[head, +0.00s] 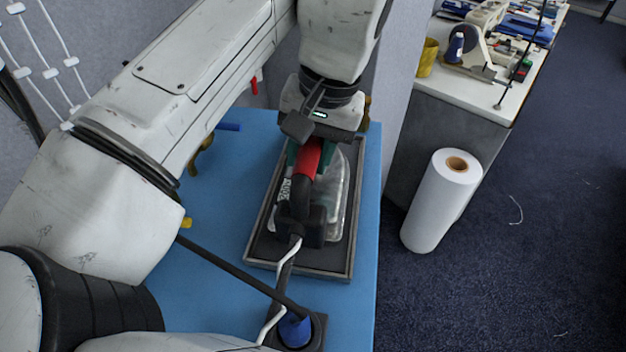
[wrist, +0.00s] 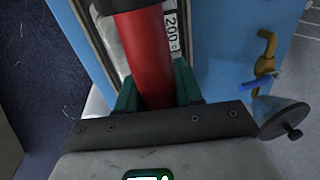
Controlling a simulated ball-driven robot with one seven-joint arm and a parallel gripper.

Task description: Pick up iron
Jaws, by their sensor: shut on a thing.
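The iron (head: 302,190) has a red and black handle and a pale metal body. It is on or just above a dark framed tray (head: 262,252) on the blue table; I cannot tell whether it touches the tray. My gripper (head: 303,152) is shut on its handle from above. In the wrist view, the red handle (wrist: 148,55) lies between the green fingers of my gripper (wrist: 157,88). A label reading 200 shows beside it. The gripper hides part of the iron's far end.
The blue table (head: 222,285) holds a blue cord base (head: 295,330) near the front, with a cord running up to the iron. A blue stick (head: 229,127) lies at the back left. A white roll (head: 442,200) stands on the floor at right, beside a cluttered white-topped table (head: 490,95).

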